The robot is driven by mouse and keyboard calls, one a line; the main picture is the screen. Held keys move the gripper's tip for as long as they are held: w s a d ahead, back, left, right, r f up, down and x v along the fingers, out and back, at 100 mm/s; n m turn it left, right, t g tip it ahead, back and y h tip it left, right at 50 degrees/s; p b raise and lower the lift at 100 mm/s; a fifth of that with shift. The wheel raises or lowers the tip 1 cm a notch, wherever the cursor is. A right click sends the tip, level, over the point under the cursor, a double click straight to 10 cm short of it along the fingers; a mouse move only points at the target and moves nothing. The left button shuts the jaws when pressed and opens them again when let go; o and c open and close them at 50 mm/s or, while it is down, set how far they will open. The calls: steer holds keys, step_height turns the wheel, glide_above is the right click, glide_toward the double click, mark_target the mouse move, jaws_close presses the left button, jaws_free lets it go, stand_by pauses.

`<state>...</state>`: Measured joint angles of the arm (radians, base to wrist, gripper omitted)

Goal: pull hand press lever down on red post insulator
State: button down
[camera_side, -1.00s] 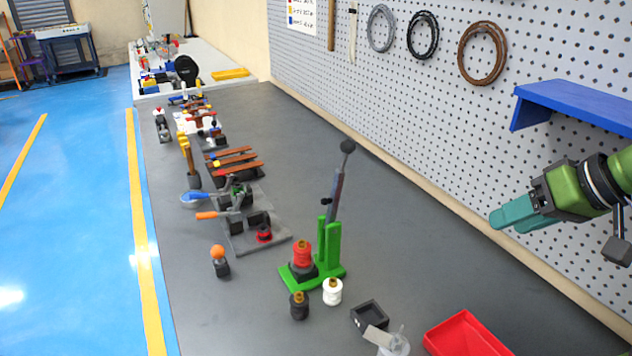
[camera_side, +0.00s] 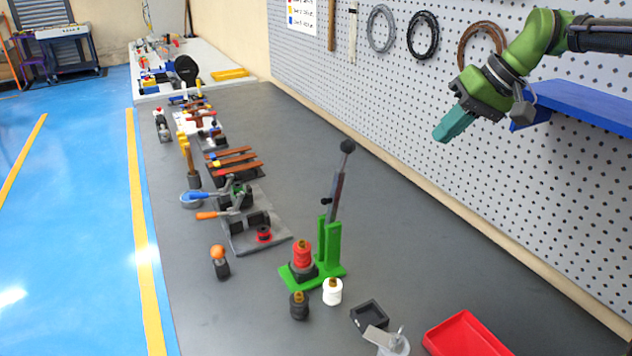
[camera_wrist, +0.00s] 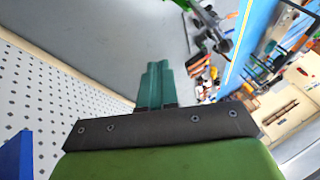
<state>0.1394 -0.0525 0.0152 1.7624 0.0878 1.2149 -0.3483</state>
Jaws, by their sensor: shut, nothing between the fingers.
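The hand press (camera_side: 331,247) is a green frame standing on the grey bench. Its lever (camera_side: 338,185) rises nearly upright, leaning slightly right, with a black ball knob (camera_side: 347,146) on top. The red post insulator (camera_side: 302,254) stands upright on the press base, beside the green uprights. My gripper (camera_side: 441,136) is shut and empty, in the air to the right of the knob and well apart from it, in front of the pegboard. In the wrist view its teal fingers (camera_wrist: 157,84) are together. Part of the green press shows at the top of that view (camera_wrist: 203,14).
A black insulator (camera_side: 299,306) and a white insulator (camera_side: 332,292) stand in front of the press. A black box (camera_side: 369,315) and a red bin (camera_side: 464,336) are nearby. A blue shelf (camera_side: 572,100) juts from the pegboard. Bench between press and pegboard is clear.

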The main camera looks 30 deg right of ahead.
steer(key=w+a+r+n+y, duration=0.1)
steer(key=w+r+n, duration=0.2)
steer(key=w+r, duration=0.15)
steer(key=w+a+f, duration=0.4)
steer(key=a+f, duration=0.3)
steer(key=a, duration=0.1)
steer(key=shift+a+f+y, duration=0.25)
steer(key=shift+a+y, duration=0.05)
steer(key=shift+a, duration=0.05)
steer(key=shift+w+a, duration=0.1)
